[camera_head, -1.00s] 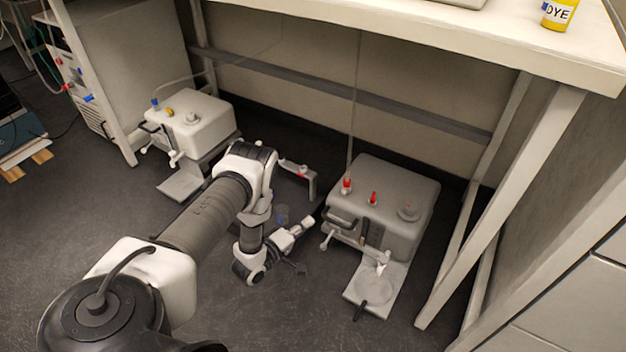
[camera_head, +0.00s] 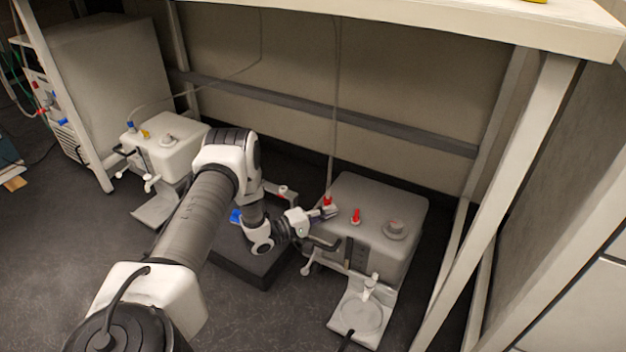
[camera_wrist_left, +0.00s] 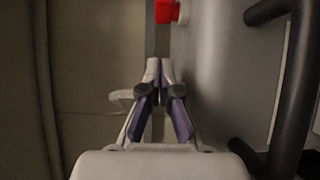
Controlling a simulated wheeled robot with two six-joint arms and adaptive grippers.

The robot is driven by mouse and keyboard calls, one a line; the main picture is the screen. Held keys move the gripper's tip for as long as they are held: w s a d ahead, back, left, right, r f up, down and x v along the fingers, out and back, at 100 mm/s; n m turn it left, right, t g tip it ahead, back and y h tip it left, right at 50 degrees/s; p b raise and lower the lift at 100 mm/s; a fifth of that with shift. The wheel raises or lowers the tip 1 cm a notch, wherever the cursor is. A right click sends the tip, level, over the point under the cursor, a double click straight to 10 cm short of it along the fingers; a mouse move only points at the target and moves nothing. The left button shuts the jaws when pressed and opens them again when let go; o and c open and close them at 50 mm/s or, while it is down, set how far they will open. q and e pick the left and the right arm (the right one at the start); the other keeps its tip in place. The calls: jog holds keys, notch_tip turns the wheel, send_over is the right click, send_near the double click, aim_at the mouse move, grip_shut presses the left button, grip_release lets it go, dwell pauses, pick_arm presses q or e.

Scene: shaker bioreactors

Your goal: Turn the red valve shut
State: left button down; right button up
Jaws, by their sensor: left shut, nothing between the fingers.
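A grey box (camera_head: 385,195) on the floor under the bench carries two red parts on top. One red part (camera_head: 327,201) sits at the left edge where a thin hose comes down; the other red part (camera_head: 356,215) stands upright to its right. I cannot tell which is the valve. My left gripper (camera_head: 328,212) is at the box's left edge, close to the first red part. In the left wrist view its fingers (camera_wrist_left: 159,68) are together and empty. A red part (camera_wrist_left: 166,11) there lies beyond the fingertips, apart from them, against the grey wall. My right gripper is out of view.
A dark handle (camera_wrist_left: 290,90) stands close to the right in the wrist view. A pale box (camera_head: 168,148) with blue and yellow fittings stands further left. Bench legs (camera_head: 500,190) stand to the right. The floor (camera_head: 250,320) in front is mostly clear.

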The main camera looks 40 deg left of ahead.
aim_at(346, 220)
pick_arm(q)
jog(key=w+d, duration=0.1)
jog(key=d, duration=0.1)
jog(key=w+d+b, duration=0.1)
jog(key=shift+w+d, duration=0.15)
jog(key=shift+d, duration=0.2)
jog(key=shift+w+d, duration=0.1)
jog(key=shift+w+d, duration=0.2)
jog(key=shift+w, duration=0.05)
jog(key=shift+a, duration=0.15)
jog(key=shift+w, duration=0.1)
